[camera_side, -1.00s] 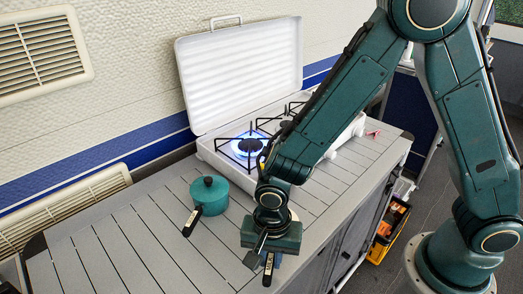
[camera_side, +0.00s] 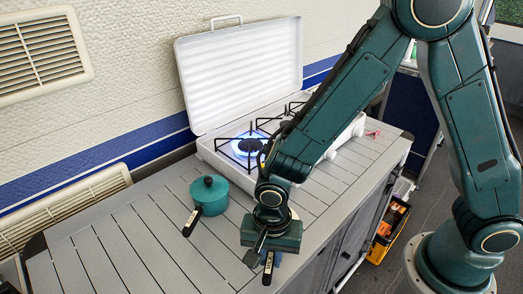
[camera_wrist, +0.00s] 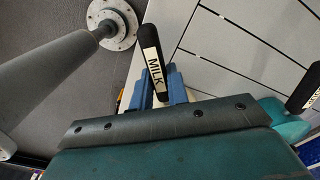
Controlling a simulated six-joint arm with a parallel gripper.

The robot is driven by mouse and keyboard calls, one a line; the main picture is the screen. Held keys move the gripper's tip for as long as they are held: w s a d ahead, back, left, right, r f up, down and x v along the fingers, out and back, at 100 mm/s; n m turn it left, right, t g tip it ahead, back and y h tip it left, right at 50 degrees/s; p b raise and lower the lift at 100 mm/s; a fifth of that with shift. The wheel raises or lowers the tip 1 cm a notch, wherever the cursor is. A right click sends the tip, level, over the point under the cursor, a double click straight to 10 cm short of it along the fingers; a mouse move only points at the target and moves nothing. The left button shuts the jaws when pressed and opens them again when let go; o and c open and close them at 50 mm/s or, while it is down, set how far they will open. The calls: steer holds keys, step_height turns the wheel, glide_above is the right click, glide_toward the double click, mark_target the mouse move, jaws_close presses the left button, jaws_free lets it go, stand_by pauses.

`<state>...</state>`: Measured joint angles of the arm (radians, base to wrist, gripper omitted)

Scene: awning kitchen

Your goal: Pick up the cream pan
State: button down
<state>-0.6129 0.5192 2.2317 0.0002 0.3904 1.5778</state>
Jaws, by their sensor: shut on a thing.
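The cream pan is mostly hidden behind my gripper in the side view; its black handle (camera_side: 268,268) shows below the jaws near the table's front edge. In the wrist view the black handle (camera_wrist: 151,55), marked MILK, stands between the blue fingers. My gripper (camera_side: 261,250) points down over the pan and is shut on its handle. The blue fingers also show in the wrist view (camera_wrist: 160,88). I cannot see whether the pan is clear of the table.
A teal lidded pot (camera_side: 209,196) with a black handle stands left of my gripper. The open white stove (camera_side: 212,153), with a blue flame lit, stands behind. The slatted grey table (camera_side: 120,245) is clear at the left. A yellow crate (camera_side: 388,232) sits on the floor at right.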

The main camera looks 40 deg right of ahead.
steer(key=shift+r, duration=2.8)
steer(key=shift+w+r, duration=0.1)
steer(key=shift+w, duration=0.05)
